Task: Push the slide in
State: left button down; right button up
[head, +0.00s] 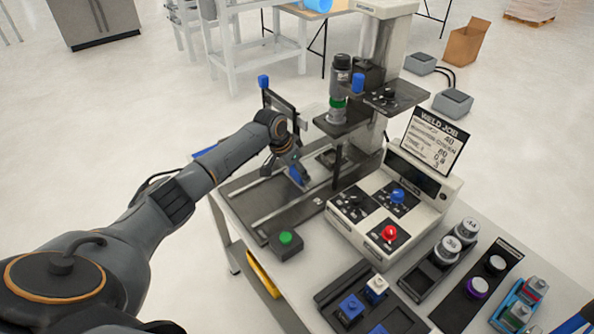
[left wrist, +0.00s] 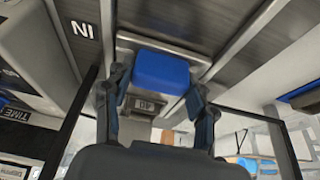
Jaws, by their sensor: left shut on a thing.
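The slide's blue handle block (left wrist: 160,72) sits between the fingers of my left gripper (left wrist: 158,92) in the left wrist view, and the gripper is shut on it. A small metal plate with lettering (left wrist: 143,104) shows just below the block. In the head view my left gripper (head: 294,168) reaches down over the dark grooved slide bed (head: 255,205) of the weld station, left of its column. The gripper and wrist hide much of the slide there. Lettering that looks like "IN", upside down, (left wrist: 85,30) is on the bed. My right gripper is not in view.
A control box (head: 390,215) with red and blue knobs and a weld job sign (head: 434,140) stands right of the bed. A green button (head: 286,238) is at the bed's near end. A blue-topped upright (head: 264,82) stands behind my wrist. Trays fill the table's right.

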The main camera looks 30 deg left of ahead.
pick_arm(q)
jog(key=c, duration=0.6)
grip_release()
jog(key=shift+w+d+r, duration=0.1)
jog(key=shift+w+r, duration=0.05)
jog(key=shift+w, duration=0.1)
jog(key=shift+o, duration=0.8)
jog(key=shift+w, duration=0.1)
jog(key=v, duration=1.1)
jog(key=shift+s+r, duration=0.3)
